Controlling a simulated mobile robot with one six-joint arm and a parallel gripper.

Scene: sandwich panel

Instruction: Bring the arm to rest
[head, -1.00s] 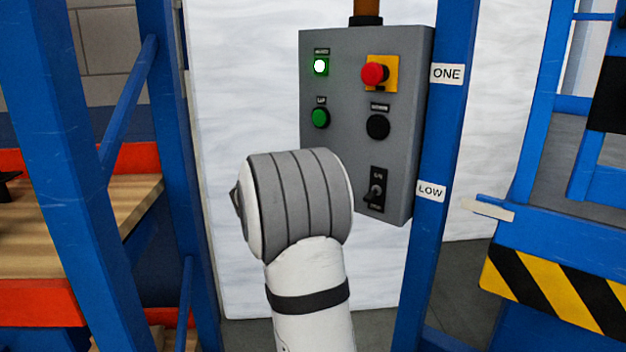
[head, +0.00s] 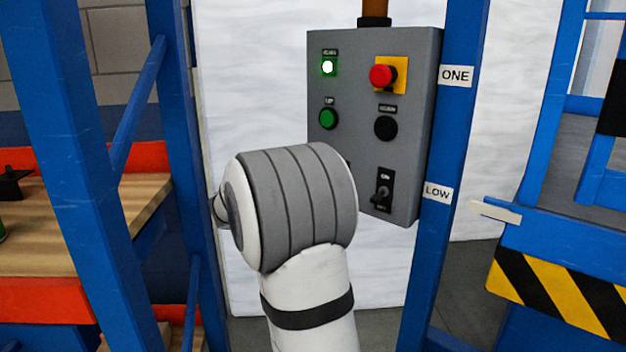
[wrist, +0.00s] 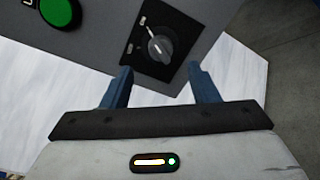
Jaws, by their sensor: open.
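My gripper (wrist: 161,84) shows in the wrist view with its two blue fingers apart and nothing between them. A dark selector knob (wrist: 160,46) on a black plate lies beyond the fingertips; I cannot tell the exact gap. In the head view my arm's grey and white joint stands in front of the grey control panel (head: 408,150), and my gripper is hidden behind it.
Blue posts stand on both sides, the right one (head: 455,130) with labels ONE and LOW. A wooden shelf with an orange edge (head: 45,300) is at left. A blue frame with a yellow and black striped plate (head: 560,290) is at right.

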